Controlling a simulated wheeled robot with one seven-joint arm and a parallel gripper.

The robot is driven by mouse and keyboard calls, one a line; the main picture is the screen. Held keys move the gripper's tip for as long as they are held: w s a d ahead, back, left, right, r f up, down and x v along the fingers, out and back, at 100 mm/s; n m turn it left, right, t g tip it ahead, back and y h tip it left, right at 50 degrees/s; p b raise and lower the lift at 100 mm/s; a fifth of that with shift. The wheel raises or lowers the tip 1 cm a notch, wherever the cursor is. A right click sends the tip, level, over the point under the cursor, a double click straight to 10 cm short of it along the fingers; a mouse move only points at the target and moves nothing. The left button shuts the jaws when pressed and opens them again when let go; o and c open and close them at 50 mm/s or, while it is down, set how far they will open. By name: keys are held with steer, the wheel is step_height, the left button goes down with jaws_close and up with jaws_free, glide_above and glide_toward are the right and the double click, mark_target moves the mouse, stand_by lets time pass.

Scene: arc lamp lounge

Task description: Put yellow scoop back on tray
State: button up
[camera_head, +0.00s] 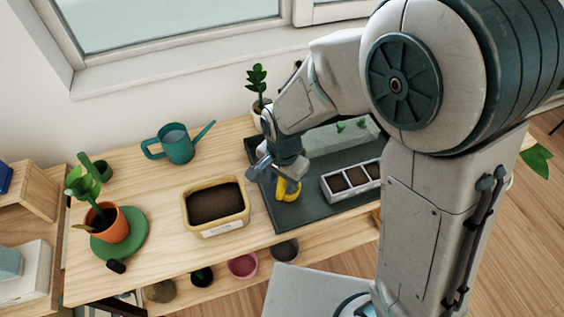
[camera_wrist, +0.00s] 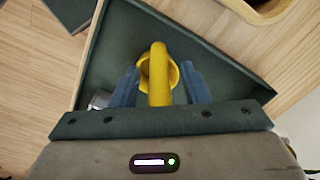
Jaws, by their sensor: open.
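The yellow scoop (camera_head: 289,190) is at the left part of the dark green tray (camera_head: 297,216), directly below my gripper (camera_head: 272,172). In the wrist view the scoop (camera_wrist: 158,62) points its handle toward the camera, with its round bowl beyond, over the tray floor (camera_wrist: 215,50). My gripper (camera_wrist: 159,82) is open, with one blue finger on each side of the handle. A gap shows on both sides of it. The underside of the scoop is hidden, so I cannot tell exactly how it rests on the tray.
A white seedling box (camera_head: 350,180) stands on the tray to the right of the scoop. A yellow soil tub (camera_head: 216,205), a teal watering can (camera_head: 177,146) and an orange potted plant (camera_head: 114,226) stand to the left. The wooden tabletop between them is clear.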

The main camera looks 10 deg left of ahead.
steer(key=r, duration=1.1)
steer(key=shift+s+d, duration=0.15)
steer(key=shift+d, duration=0.05)
steer(key=s+d+r+n+t, duration=0.1)
steer(key=s+d+r+n, duration=0.1)
steer(key=d, duration=1)
steer(key=s+d+r+n+t, duration=0.1)
steer(key=s+d+r+n, duration=0.1)
steer(key=d, duration=0.9)
steer(key=shift+s+d+r+n+t, duration=0.35)
steer(key=shift+s+r+n+t, duration=0.05)
steer(key=shift+s, duration=0.35)
